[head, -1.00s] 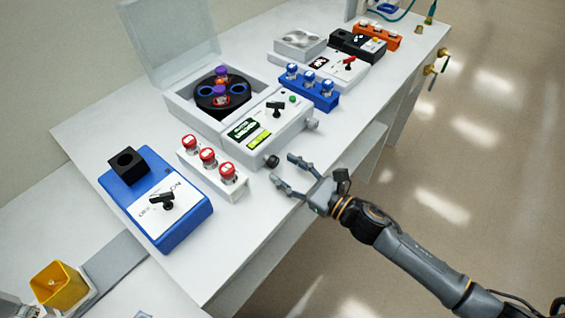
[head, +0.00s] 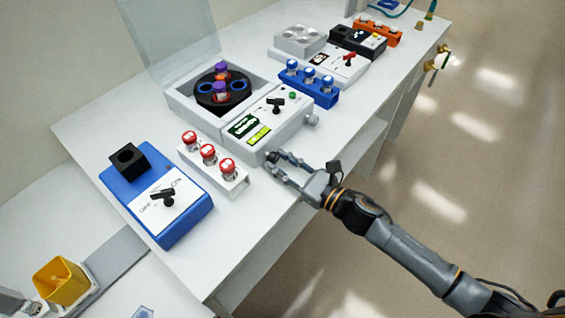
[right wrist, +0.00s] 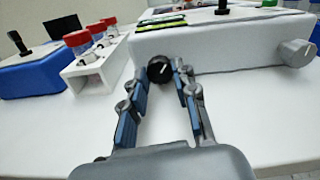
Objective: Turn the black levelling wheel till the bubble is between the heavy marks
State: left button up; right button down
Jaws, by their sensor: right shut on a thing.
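The black levelling wheel (right wrist: 159,69) sits on the front face of the white centrifuge (right wrist: 225,43), with a pale line on its face. My right gripper (right wrist: 163,78) is shut on the wheel, one finger on each side. In the head view, the right gripper (head: 273,162) reaches the front of the centrifuge (head: 285,133) and mostly hides the wheel. A yellow-green level vial (head: 258,135) shows on the centrifuge's top panel. Its bubble and heavy marks are too small to read.
A white rack with red-capped tubes (head: 235,182) stands close left of the wheel. A grey knob (right wrist: 298,52) sticks out of the centrifuge front to the right. A blue device (head: 190,225) stands further left; a blue tube rack (head: 322,97) stands behind right.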

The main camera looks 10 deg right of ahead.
jog(key=shift+m, duration=3.3)
jog(key=c, duration=1)
grip_release()
jog(key=v, duration=1.2)
